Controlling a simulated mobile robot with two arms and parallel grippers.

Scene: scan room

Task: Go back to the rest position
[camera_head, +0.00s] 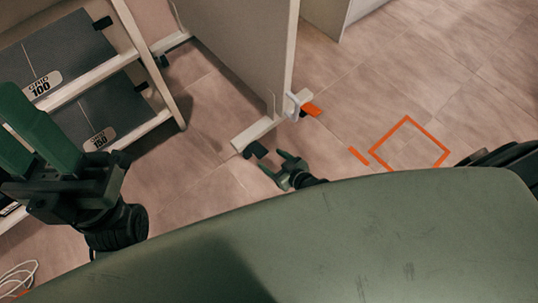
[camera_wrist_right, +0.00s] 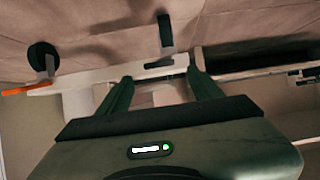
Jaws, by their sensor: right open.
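My right gripper (camera_head: 275,163) is open, with nothing between its fingers. In the head view it is low over the floor, near the foot of a grey panel (camera_head: 244,45). In the right wrist view its two green fingers (camera_wrist_right: 160,85) are spread apart, with a pale bar and wheels beyond them. My left gripper (camera_head: 22,135) is large at the left edge of the head view, in front of a shelf rack.
The rack (camera_head: 158,118) holds dark grey boards marked 100 and 150. The panel's foot (camera_head: 258,132) has castors and an orange piece (camera_head: 311,109). An orange square (camera_head: 408,120) is marked on the floor. Pale cables (camera_head: 18,277) lie at lower left. Floor at right is clear.

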